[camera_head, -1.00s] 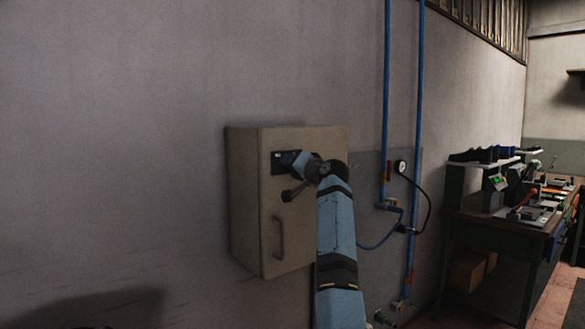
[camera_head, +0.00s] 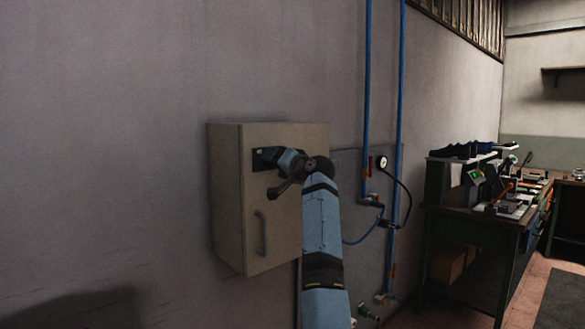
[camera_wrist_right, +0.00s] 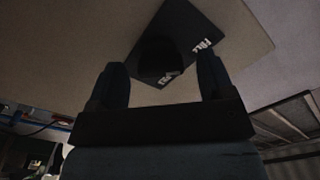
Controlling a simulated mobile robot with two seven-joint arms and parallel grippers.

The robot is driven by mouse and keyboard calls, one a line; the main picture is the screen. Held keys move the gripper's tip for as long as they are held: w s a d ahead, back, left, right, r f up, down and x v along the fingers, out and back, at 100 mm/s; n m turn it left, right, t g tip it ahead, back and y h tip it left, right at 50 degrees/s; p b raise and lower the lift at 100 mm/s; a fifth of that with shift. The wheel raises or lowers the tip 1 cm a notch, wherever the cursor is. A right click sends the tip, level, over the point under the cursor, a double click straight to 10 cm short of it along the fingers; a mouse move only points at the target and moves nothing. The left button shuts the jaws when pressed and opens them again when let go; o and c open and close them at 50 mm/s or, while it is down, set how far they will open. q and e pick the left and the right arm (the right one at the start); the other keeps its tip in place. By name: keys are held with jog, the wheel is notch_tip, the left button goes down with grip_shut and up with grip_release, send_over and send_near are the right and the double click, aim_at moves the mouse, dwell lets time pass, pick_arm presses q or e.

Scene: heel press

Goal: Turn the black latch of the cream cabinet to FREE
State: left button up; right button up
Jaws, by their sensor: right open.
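The cream cabinet (camera_head: 228,200) hangs on the wall in the head view, seen at an angle. Its black latch plate (camera_head: 257,166) is high on the front, partly covered by my right gripper (camera_head: 270,154). In the right wrist view the plate (camera_wrist_right: 186,22) carries white lettering at two places, seen turned and hard to read. The dark latch knob (camera_wrist_right: 160,58) stands on it. My right gripper (camera_wrist_right: 161,66) is open, one finger to each side of the knob, with no clear contact. My left gripper is in neither view.
A handle (camera_head: 261,232) is on the cabinet front below the latch. Blue pipes (camera_head: 399,100) and a gauge (camera_head: 381,162) with a black hose are on the wall to the right. A workbench (camera_head: 478,218) with machines stands farther right.

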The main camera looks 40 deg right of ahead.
jog(key=s, duration=1.2)
jog(key=shift+s+d, duration=0.2)
jog(key=shift+d, duration=0.25)
